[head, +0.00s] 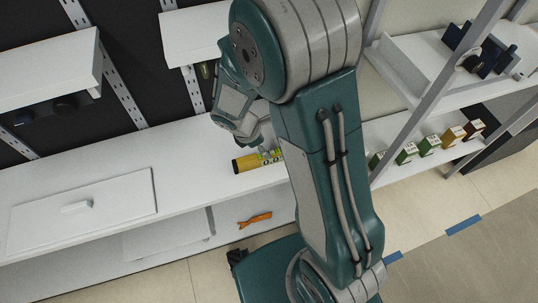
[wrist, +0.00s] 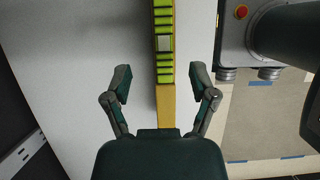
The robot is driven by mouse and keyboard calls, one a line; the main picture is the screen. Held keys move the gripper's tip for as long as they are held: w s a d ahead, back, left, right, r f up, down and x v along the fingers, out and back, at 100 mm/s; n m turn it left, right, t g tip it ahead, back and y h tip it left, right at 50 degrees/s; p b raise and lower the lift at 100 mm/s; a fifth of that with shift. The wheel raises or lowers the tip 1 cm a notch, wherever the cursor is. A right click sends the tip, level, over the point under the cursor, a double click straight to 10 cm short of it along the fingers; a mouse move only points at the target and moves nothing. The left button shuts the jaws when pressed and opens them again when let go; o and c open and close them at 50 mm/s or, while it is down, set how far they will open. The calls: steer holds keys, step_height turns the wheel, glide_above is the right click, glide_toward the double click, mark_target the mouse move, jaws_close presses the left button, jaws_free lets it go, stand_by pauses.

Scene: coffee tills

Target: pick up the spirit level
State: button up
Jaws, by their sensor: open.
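The spirit level is a yellow bar with bright green parts and a pale window. It lies on the white counter in the head view (head: 247,163), where my arm hides its right end. In the wrist view the spirit level (wrist: 165,95) runs from the top edge down toward my palm, and its near end is hidden there. My gripper (wrist: 160,82) is open, with one finger on each side of the bar and a gap on both sides. In the head view my gripper (head: 255,143) is just above the level, partly hidden by my arm.
The white counter (head: 195,150) has a flat white panel with a handle (head: 76,208) at left. An orange tool (head: 255,220) lies on the lower shelf. Several small boxes (head: 430,146) stand on the right shelf. White upper shelves (head: 50,70) jut out behind the counter.

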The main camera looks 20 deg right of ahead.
mark_target(272, 151)
steer(key=d+f, duration=0.2)
steer(key=f, duration=0.1)
steer(key=d+f, duration=0.1)
steer(key=f, duration=0.1)
steer(key=shift+s+d, duration=0.25)
steer(key=shift+d, duration=0.15)
steer(key=shift+a+f, duration=0.1)
steer(key=shift+f, duration=0.2)
steer(key=shift+a, duration=0.5)
steer(key=shift+d, duration=0.25)
steer(key=c, duration=1)
steer(key=shift+d, duration=0.2)
jaws_close()
